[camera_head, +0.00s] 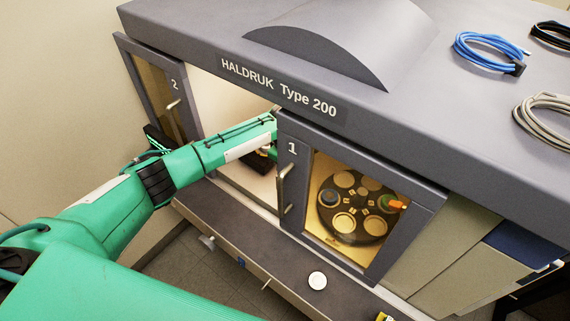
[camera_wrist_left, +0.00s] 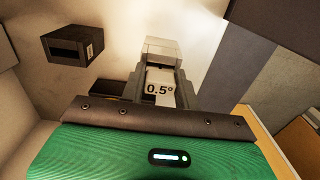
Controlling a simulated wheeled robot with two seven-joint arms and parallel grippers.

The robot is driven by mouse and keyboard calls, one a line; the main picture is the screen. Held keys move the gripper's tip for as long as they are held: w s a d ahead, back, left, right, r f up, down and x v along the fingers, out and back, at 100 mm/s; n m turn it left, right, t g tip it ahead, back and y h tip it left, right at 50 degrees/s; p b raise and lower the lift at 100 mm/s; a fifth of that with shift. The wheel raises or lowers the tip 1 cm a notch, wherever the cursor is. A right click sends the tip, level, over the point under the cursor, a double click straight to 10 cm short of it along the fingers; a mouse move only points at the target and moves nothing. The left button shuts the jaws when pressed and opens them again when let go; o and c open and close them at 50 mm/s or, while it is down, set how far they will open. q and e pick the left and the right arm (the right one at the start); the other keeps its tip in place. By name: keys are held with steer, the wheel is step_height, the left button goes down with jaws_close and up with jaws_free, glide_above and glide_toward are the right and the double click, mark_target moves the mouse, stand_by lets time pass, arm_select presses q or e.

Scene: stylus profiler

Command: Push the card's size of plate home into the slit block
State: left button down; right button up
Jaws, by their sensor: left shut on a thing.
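In the left wrist view my left gripper (camera_wrist_left: 160,72) is shut on a pale plate marked 0.5° (camera_wrist_left: 159,89), which sits between the two fingers. A pale grey block-like part (camera_wrist_left: 161,48) shows just beyond the fingertips; I cannot tell whether it belongs to the plate. A dark box with a slot-like opening (camera_wrist_left: 75,43) is at upper left, apart from the fingers. Another dark block (camera_wrist_left: 108,89) is partly hidden behind the left finger. I cannot tell which is the slit block. In the head view my left arm reaches into the bay and door 1 hides the gripper. The card is not seen.
Door 1 (camera_head: 292,215) stands beside my forearm; a round carrier (camera_head: 345,228) shows through its window. Door 2 (camera_head: 147,80) is swung open at left. The cabinet top (camera_head: 420,110) overhangs the bay. A white disc (camera_head: 317,280) lies on the front ledge (camera_head: 245,235).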

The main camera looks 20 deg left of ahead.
arm_select(q)
steer(key=shift+f, duration=0.45)
steer(key=c, duration=0.9)
jaws_free()
steer(key=shift+c, duration=0.2)
steer(key=shift+c, duration=0.5)
